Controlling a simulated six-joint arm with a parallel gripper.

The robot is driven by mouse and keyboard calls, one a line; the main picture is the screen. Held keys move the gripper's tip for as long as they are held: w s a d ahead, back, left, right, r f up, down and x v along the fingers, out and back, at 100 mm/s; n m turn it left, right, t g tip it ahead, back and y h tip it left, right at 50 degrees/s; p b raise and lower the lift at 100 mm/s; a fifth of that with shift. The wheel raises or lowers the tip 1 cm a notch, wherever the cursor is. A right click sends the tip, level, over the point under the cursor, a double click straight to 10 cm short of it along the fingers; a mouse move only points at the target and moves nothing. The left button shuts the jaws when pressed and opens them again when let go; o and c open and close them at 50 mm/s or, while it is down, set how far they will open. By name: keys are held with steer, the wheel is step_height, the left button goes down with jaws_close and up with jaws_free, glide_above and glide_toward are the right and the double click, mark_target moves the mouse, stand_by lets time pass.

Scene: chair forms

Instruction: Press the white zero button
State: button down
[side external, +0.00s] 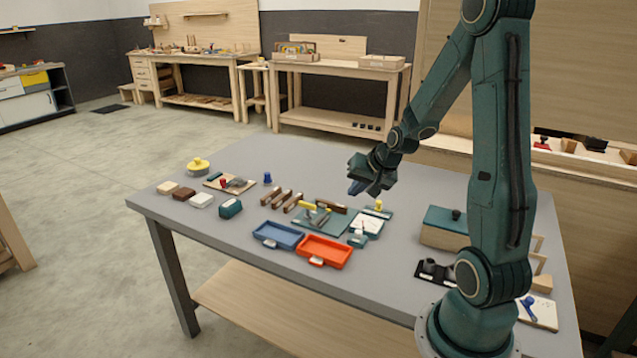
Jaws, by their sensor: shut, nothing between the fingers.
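My gripper (358,187) is shut and empty, held in the air above the right middle of the grey table. Below it lies a pale plate (372,224) with small marks, and a yellow-topped piece (378,205) stands just behind it. In front of the plate is a small teal-and-white device (358,238). The picture is too small to tell which white part is the zero button. My gripper is clear of these things.
A blue tray (279,236) and an orange tray (324,251) lie at the table's front. Wooden-handled tools (288,198) and a teal mat (320,219) lie behind them. A teal-lidded box (445,220) stands to the right. The table's front left (190,222) is bare.

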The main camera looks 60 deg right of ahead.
mark_target(360, 233)
steer(key=d+f, duration=0.1)
steer(key=s+d+f+m, duration=0.1)
steer(key=shift+d+f+m, duration=0.1)
steer(key=shift+d+m, duration=0.2)
steer(key=shift+d, duration=0.1)
steer(key=shift+f, duration=0.2)
steer(key=shift+f, duration=4.2)
steer(key=shift+f, duration=1.35)
stand_by(0.7)
steer(key=shift+r, duration=1.35)
